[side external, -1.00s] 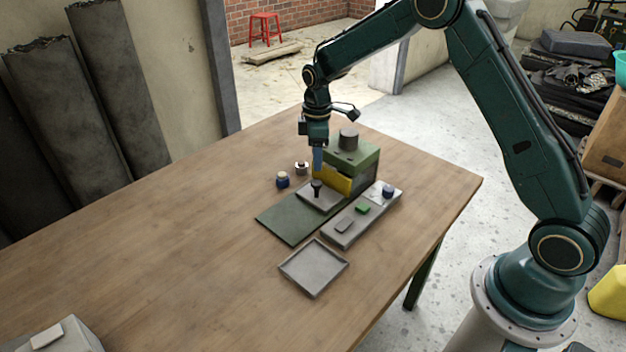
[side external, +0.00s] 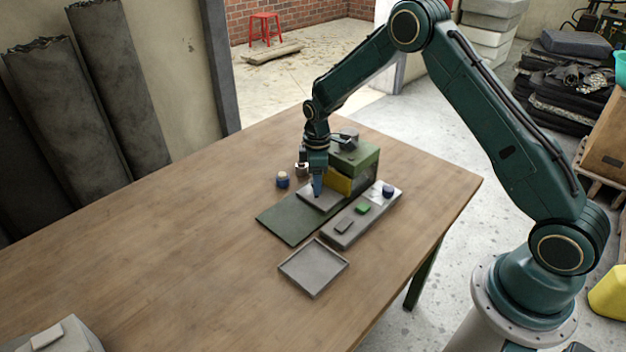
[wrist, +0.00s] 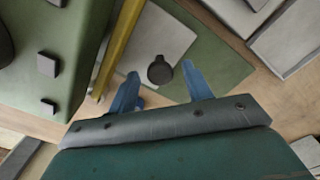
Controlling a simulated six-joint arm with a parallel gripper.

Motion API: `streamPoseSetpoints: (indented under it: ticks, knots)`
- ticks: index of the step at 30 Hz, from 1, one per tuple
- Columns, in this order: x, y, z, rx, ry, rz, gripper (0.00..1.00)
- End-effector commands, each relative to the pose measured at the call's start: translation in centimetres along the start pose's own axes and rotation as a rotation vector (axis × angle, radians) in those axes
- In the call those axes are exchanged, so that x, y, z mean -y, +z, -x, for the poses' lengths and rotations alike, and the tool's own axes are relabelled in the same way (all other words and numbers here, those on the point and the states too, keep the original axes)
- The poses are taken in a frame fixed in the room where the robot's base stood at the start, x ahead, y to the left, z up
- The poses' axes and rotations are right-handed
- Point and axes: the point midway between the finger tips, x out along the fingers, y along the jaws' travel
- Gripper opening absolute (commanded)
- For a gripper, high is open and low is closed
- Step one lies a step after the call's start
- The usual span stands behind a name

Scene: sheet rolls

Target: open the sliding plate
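The sliding plate (side external: 330,203) is a flat grey plate on a dark green base (side external: 290,222), in front of the yellow guard (side external: 338,184) of a green machine (side external: 358,160). In the wrist view the plate (wrist: 158,35) carries a dark round knob (wrist: 160,71). My gripper (side external: 317,193) is low over the plate and hides the knob in the side view. In the wrist view my gripper (wrist: 162,88) is open, with its two blue fingers on either side of the knob and gaps between; contact is not visible.
A grey tray (side external: 294,280) sits in front.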

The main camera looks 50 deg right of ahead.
Motion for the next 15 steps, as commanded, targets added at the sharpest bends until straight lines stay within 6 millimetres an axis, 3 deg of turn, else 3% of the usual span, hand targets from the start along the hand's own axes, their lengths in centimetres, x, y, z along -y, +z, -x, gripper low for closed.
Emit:
streamPoseSetpoints:
  ticks: [1, 7, 15]
  knots:
    - [0.00, 0.00, 0.02, 0.000, 0.000, 0.000, 0.41]
    - [0.00, 0.00, 0.03, 0.000, 0.000, 0.000, 0.01]
    - [0.58, -0.63, 0.06, 0.000, 0.000, 0.002, 0.00]
